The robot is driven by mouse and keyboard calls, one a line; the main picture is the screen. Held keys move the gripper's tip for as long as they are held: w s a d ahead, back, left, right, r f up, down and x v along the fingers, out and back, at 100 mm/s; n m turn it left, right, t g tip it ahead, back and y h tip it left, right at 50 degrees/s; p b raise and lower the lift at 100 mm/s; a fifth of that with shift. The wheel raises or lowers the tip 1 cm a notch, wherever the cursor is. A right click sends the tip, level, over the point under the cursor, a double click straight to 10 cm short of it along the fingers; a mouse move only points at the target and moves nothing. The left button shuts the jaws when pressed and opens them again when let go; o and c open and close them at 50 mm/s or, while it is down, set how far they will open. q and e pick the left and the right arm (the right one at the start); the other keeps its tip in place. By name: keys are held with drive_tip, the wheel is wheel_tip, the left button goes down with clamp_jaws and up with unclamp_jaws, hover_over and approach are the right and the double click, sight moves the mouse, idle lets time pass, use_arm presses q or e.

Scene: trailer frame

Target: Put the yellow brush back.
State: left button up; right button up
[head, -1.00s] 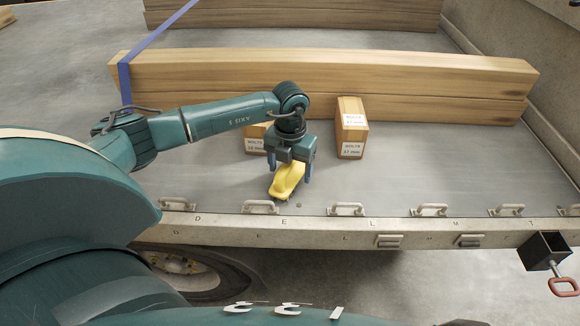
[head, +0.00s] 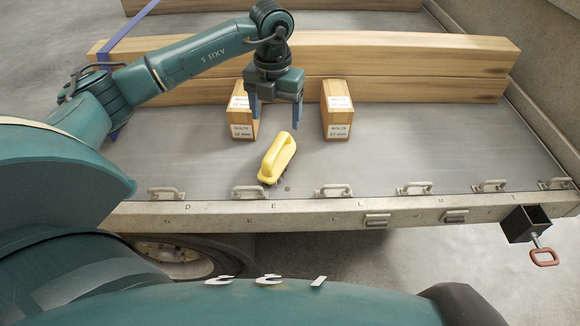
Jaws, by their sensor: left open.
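The yellow brush (head: 277,157) lies on the grey trailer bed, bristles down, with its yellow handle on top. It is near the bed's front edge, slightly turned. My left gripper (head: 276,115) is open and empty, pointing down above and behind the brush, apart from it. Its fingers are blue. My right gripper is not in view.
Metal handles (head: 334,190) line the front edge. The bed to the right is clear.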

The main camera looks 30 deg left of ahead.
use_arm(q)
drive_tip(key=s+d+f+m+g+h, duration=0.1)
drive_tip(key=s+d+h, duration=0.25)
drive_tip(key=d, duration=0.45)
drive_tip(key=s+d+f+m+h, duration=0.1)
drive_tip(key=s+d+h, duration=0.25)
drive_tip(key=d, duration=0.45)
drive_tip(key=s+d+f+g+h, duration=0.1)
drive_tip(key=s+d+h, duration=0.2)
drive_tip(key=d+h, duration=0.35)
drive_tip(key=s+d+r+n+t+h, duration=0.1)
drive_tip(key=d+r+n+t+h, duration=0.6)
drive_tip(key=n+t, duration=0.15)
drive_tip(key=w+a+f+n+t+y, duration=0.25)
drive_tip(key=a+n+t+y, duration=0.35)
drive_tip(key=n+t, duration=0.65)
drive_tip(key=s+a+f+n+g+y, duration=0.3)
drive_tip(key=s+f+n+y, duration=0.2)
drive_tip(key=f+n, duration=0.1)
drive_tip(key=s+a+f+n+g+y, duration=0.3)
drive_tip(key=s+f+n+y, duration=0.1)
drive_tip(key=f+n, duration=0.3)
drive_tip(key=shift+s+f+g+y, duration=0.35)
drive_tip(key=shift+f+g+y, duration=0.1)
drive_tip(key=shift+f, duration=0.4)
